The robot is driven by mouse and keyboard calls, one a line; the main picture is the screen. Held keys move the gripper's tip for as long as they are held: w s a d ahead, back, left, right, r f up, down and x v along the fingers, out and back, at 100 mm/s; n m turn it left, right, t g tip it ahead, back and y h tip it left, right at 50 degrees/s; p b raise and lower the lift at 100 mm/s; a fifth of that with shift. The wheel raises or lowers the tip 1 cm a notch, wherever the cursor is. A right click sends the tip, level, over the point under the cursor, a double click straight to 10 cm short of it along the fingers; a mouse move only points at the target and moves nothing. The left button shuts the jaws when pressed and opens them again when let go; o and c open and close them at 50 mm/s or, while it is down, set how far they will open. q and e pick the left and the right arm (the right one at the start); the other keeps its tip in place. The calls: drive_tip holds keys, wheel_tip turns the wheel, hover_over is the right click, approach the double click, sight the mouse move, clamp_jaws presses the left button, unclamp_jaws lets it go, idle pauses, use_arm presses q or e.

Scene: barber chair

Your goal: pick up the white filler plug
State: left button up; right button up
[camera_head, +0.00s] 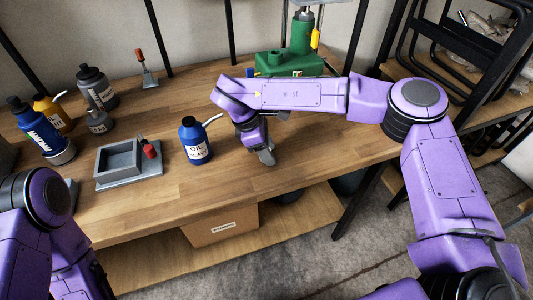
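My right arm reaches in from the right over the wooden bench. My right gripper (266,154) points down near the bench's front edge, just right of the blue oil can (195,142). The fingers are small and seen from the side, so I cannot tell whether they are open or shut, or whether they hold anything. I cannot make out a white filler plug; the gripper and forearm may hide it. Only links of my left arm show at the lower left; its gripper is out of view.
A grey tray (103,180) with a red-topped item (150,151) stands left of the can. Several bottles crowd the far left. A green machine (296,55) stands behind my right forearm. A scraper (146,70) stands at the back. Bare wood (190,90) lies mid-bench.

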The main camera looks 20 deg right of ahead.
drive_tip(key=c, duration=0.5)
drive_tip(key=shift+o, duration=0.2)
drive_tip(key=shift+r, duration=0.15)
